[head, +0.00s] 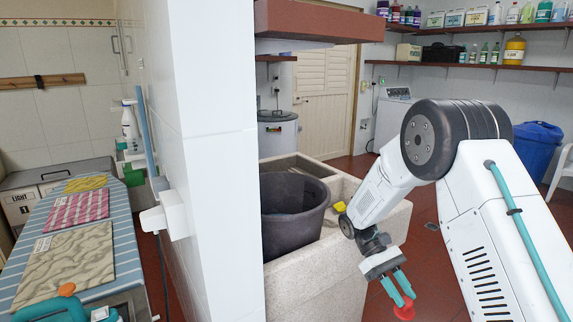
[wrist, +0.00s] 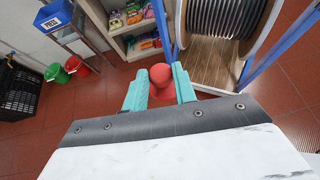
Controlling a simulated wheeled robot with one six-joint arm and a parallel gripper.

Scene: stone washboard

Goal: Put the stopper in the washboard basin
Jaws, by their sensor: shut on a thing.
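The stopper (head: 404,309) is red and shows at the lower edge of the head view. My gripper (head: 404,290) is shut on it, with its teal fingers on either side. In the wrist view the red stopper (wrist: 160,80) sits between the two teal fingertips (wrist: 160,88), held above the red tiled floor. The stone washboard basin (head: 335,262) stands to the left of my gripper in the head view, behind a white wall corner. A large dark tub (head: 290,210) rests in it and hides part of its inside. The drain is not visible.
A white pillar (head: 205,160) hides the basin's left side. A yellow item (head: 339,206) lies on the basin near the tub. A blue bin (head: 537,145) stands at the right. The wrist view shows shelves (wrist: 125,40) and a cable reel (wrist: 222,35).

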